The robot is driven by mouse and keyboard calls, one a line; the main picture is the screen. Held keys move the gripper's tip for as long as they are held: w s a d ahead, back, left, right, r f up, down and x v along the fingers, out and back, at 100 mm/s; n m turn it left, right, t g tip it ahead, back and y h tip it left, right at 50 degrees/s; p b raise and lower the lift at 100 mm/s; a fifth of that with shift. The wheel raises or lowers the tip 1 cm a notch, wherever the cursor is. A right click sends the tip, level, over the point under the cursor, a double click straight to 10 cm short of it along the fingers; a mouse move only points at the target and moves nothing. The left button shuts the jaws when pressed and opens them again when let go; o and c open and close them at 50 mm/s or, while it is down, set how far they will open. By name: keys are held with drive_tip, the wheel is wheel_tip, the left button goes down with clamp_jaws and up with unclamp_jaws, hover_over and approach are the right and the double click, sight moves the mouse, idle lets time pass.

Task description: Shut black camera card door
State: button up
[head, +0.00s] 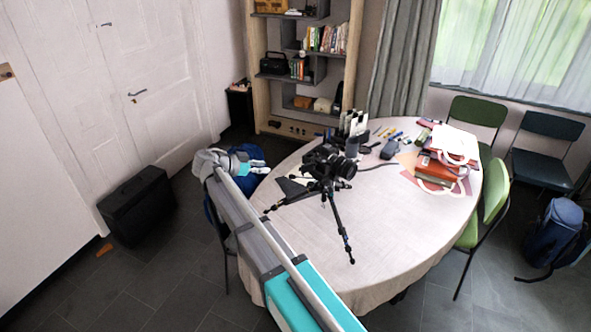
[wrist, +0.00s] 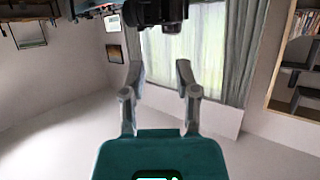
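The black camera (head: 328,160) sits on a black tripod (head: 338,215) whose legs stand spread on the round table. In the wrist view, which is upside down, the camera (wrist: 155,12) shows as a dark body cut off by the top edge. Its card door cannot be made out in either view. My gripper (wrist: 158,74) is open and empty, its two grey fingers apart and pointing towards the camera's side of the picture, with no visible contact.
The round table (head: 385,235) has a pale cloth. Pens, a dark mouse-like object (head: 391,149) and red books (head: 440,168) with a white bag lie at its back and right. Green chairs (head: 490,210) stand right. A black case (head: 138,205) stands on the floor left. The table's front is clear.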

sight(306, 169)
drive_tip(key=b+x, duration=0.5)
drive_tip(key=x, duration=0.8)
drive_tip(key=shift+d+f, duration=0.15)
drive_tip(key=shift+d, duration=0.05)
clamp_jaws()
